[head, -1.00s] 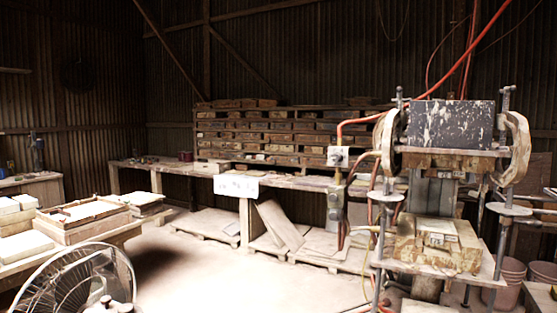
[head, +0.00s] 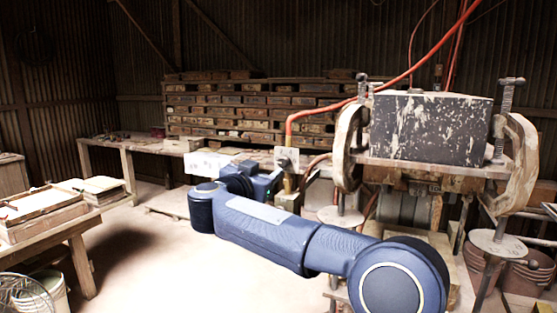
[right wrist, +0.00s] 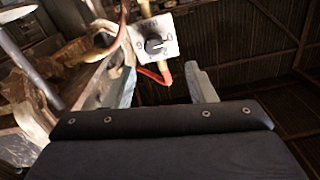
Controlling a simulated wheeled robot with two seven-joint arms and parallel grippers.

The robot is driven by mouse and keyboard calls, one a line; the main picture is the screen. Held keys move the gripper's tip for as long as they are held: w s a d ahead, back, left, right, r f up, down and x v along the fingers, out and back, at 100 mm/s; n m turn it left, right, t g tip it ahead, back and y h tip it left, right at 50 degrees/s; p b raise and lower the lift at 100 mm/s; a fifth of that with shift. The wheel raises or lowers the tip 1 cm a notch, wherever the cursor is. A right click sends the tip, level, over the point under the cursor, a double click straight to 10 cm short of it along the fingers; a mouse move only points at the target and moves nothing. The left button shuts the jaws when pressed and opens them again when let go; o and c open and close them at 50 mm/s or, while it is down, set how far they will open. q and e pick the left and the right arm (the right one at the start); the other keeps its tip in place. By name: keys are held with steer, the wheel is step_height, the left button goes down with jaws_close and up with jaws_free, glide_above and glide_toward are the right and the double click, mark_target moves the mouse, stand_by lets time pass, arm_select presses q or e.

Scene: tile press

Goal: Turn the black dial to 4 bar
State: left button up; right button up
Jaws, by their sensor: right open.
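The black dial (right wrist: 154,45) sits on a white square plate (right wrist: 153,38) with printed numbers, upper middle of the right wrist view. A pale mark shows on the dial, but I cannot tell surely which number it points at. In the head view the plate (head: 290,154) is on a post left of the press, partly hidden by my right gripper (head: 276,174). In the right wrist view my right gripper (right wrist: 159,73) is open and empty, its two fingers apart below the dial, not around it. My left gripper is not in view.
The tile press (head: 430,125) stands at right, close to my right arm. An orange hose (head: 330,109) runs over the plate to the press. A workbench (head: 150,145) and shelf of moulds (head: 250,112) are behind. Open floor lies left of the arm.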

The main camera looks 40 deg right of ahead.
mark_target(282, 163)
steer(key=shift+g, duration=0.5)
steer(key=p+x, duration=0.2)
steer(key=x, duration=0.5)
steer(key=shift+d, duration=0.45)
steer(key=c, duration=1)
steer(key=shift+o, duration=0.2)
